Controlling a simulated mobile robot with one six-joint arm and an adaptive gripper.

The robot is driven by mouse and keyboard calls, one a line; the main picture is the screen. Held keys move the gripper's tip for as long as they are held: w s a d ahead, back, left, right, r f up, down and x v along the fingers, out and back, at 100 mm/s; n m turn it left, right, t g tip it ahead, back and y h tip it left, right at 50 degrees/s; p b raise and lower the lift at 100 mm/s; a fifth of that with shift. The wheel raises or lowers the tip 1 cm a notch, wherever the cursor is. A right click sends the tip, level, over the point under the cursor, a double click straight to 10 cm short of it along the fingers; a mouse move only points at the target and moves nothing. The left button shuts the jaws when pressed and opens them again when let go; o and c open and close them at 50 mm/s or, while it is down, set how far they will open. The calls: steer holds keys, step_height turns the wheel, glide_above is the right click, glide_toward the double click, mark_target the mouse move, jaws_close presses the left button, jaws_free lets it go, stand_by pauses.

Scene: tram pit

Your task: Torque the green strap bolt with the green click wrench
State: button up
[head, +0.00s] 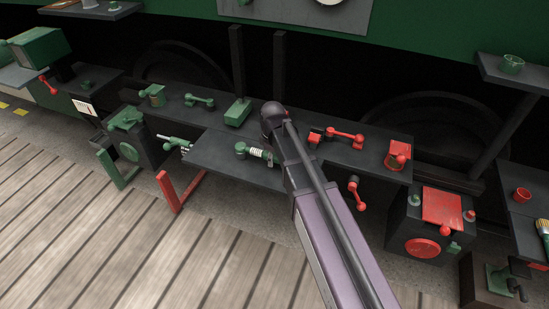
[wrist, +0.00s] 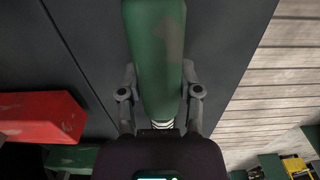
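The green click wrench (head: 268,157), with white bands near its middle, is over the dark lower shelf, its near end behind my arm. In the wrist view its green handle (wrist: 157,55) runs up between my fingers, bands near the palm. My gripper (wrist: 160,85) has a finger against each side of the handle and looks shut on it. In the head view my arm hides the gripper. Whether the wrench touches the shelf is not clear. A dark box with a green top (head: 126,118) and green disc stands at left; I cannot tell which green part is the strap bolt.
The dark bench (head: 205,115) holds a green block (head: 238,111), a red wrench-like tool (head: 345,138) and a red cup (head: 397,154). A dark box with a red plate (head: 443,207) stands at right. A red bracket (head: 178,192) stands in front. The plank floor at lower left is clear.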

jaws_close()
steer(key=shift+r, duration=0.1)
step_height(320, 180, up, 3)
steer(key=p, duration=0.3)
steer(key=shift+r, duration=0.15)
steer(key=shift+s+r+p, duration=0.25)
steer(key=shift+s+p, duration=0.05)
steer(key=shift+p, duration=0.2)
steer(key=s+d+r+p, duration=0.1)
steer(key=s, duration=1.4)
steer(key=shift+s, duration=0.2)
